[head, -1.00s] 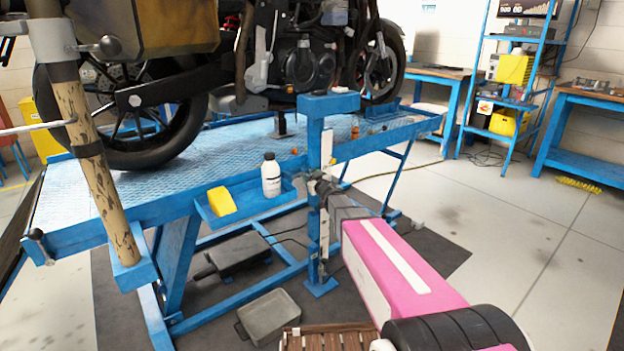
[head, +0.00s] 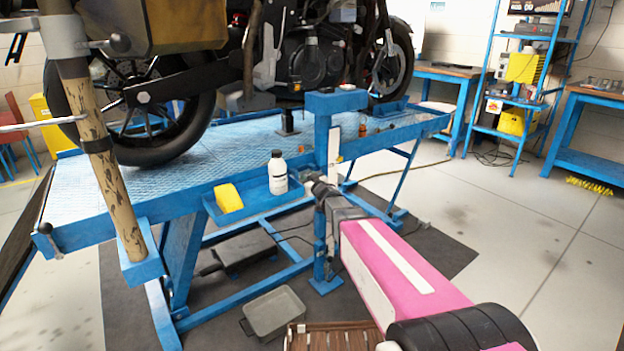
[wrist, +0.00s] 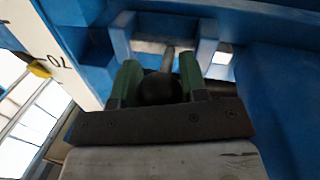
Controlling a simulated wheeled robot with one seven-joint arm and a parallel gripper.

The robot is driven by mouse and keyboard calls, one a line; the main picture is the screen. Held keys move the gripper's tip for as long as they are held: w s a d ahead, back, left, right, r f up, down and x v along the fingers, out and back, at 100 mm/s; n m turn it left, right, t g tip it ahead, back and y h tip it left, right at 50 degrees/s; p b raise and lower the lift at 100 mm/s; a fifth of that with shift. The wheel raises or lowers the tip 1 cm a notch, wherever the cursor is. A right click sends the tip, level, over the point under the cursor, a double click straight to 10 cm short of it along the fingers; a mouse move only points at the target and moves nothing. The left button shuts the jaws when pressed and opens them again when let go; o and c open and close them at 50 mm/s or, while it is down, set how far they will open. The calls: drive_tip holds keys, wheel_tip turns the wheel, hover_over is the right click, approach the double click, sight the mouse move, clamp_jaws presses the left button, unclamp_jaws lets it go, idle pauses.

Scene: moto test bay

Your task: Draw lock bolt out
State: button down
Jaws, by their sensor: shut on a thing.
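The lock bolt shows in the wrist view as a dark round knob (wrist: 160,88) on a short grey rod (wrist: 168,58). The rod runs toward a blue bracket (wrist: 205,45) on the lift's post. My gripper (wrist: 158,74) is shut on the knob, with one green finger on each side of it. In the head view my gripper (head: 318,190) is at the blue post (head: 323,125) on the near side of the lift table. There the gripper hides the bolt. How far the rod sits in the bracket is unclear.
A white scale strip (head: 334,145) runs down the post. A blue side tray (head: 256,199) holds a white bottle (head: 277,173) and a yellow block (head: 228,198). A motorcycle (head: 150,100) stands on the lift table (head: 190,178). A metal pan (head: 274,313) lies on the floor below.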

drive_tip(key=shift+s+a, duration=0.15)
drive_tip(key=c, duration=0.7)
unclamp_jaws()
drive_tip(key=shift+a, duration=0.1)
drive_tip(key=v, duration=1.1)
drive_tip(key=shift+f, duration=0.1)
